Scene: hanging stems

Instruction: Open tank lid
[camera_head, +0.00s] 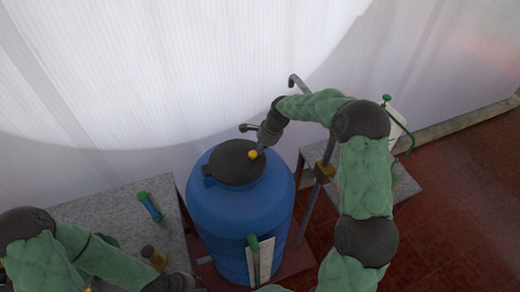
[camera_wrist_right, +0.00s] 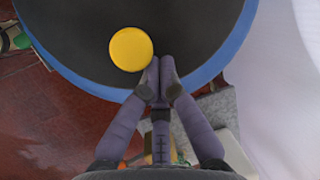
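The blue tank (camera_head: 240,222) stands in the middle of the head view. Its round black lid (camera_head: 232,165) lies flat on top, with a yellow knob (camera_head: 252,154) near its right edge. In the right wrist view the yellow knob (camera_wrist_right: 131,49) sits on the dark lid (camera_wrist_right: 195,25). My right gripper (camera_head: 260,148) is at the knob; in the wrist view its fingertips (camera_wrist_right: 160,82) are together beside the knob, with nothing seen between them. My left arm is low at the left; its dark end (camera_head: 172,283) is at the bottom edge, fingers not clear.
A grey stand (camera_head: 315,155) with a pipe is right of the tank. A white curtain wall rises behind. Red floor lies open at right.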

